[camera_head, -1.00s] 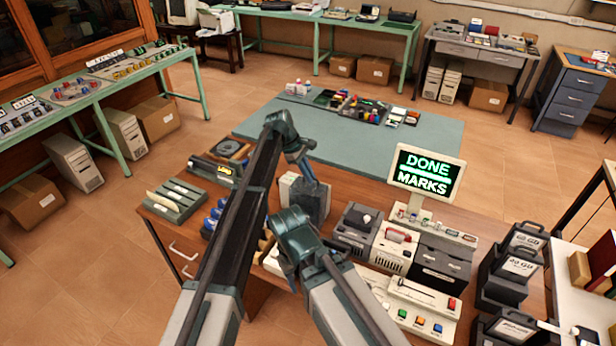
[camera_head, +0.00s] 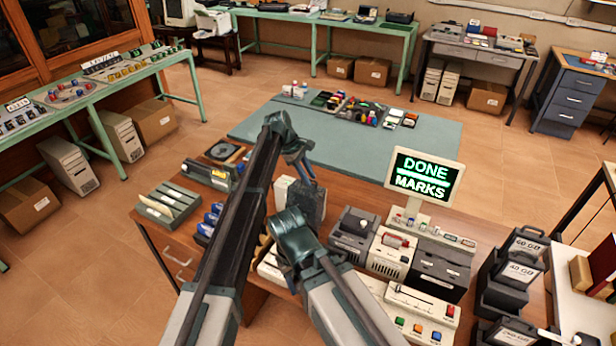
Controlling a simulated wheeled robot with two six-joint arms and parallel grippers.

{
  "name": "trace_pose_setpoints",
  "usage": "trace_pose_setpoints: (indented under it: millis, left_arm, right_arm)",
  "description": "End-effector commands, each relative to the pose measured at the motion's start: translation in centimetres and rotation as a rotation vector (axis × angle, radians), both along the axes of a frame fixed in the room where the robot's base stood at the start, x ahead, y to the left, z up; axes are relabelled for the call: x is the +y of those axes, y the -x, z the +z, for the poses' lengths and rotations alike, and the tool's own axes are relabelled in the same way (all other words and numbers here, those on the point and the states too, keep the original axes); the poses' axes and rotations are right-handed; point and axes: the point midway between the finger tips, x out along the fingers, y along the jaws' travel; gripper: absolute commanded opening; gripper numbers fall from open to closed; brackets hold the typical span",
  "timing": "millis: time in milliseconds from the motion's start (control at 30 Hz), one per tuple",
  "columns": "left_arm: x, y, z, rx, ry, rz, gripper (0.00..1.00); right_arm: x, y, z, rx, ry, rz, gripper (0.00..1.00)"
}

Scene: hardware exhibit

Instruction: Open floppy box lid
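My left arm reaches up and bends down over the wooden desk. Its dark grey gripper (camera_head: 309,204) points down at the desk, and its fingers are hidden, so I cannot see whether they are open. A pale box-like thing (camera_head: 282,190) shows partly behind this gripper; I cannot tell whether they touch. A holder with blue disks (camera_head: 209,222) stands to the left, partly behind my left arm. A dark lidded box (camera_head: 439,272) stands at the right of the desk. I cannot tell for sure which is the floppy box. My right arm is folded low in front; its gripper is not visible.
A grey tray with dividers (camera_head: 169,205) lies at the desk's left. A monitor (camera_head: 425,177) reading DONE MARKS stands at the right, above a beige device (camera_head: 391,253). Black disk stands (camera_head: 508,270) are at the far right. The teal mat (camera_head: 350,145) has bare room.

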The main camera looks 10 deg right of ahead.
Motion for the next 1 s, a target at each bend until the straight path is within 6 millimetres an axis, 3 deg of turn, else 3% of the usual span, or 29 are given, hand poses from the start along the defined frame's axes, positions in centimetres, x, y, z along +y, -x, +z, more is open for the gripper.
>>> trace_pose_setpoints:
  millis: [367,567,1000]
  left_arm:
    - [0.1,0.2,0.0,0.003,-0.004,-0.003,0.39]
    - [0.4,0.1,1.0,0.003,-0.005,-0.003,0.39]
    - [2.8,-0.6,6.9,0.002,-0.003,-0.001,0.39]
  right_arm:
    - [0.0,0.0,0.0,0.000,0.000,0.000,0.50]
    - [0.0,0.0,1.0,0.000,0.000,-0.002,0.50]
    - [0.0,0.0,6.9,0.000,-0.003,-0.013,0.50]
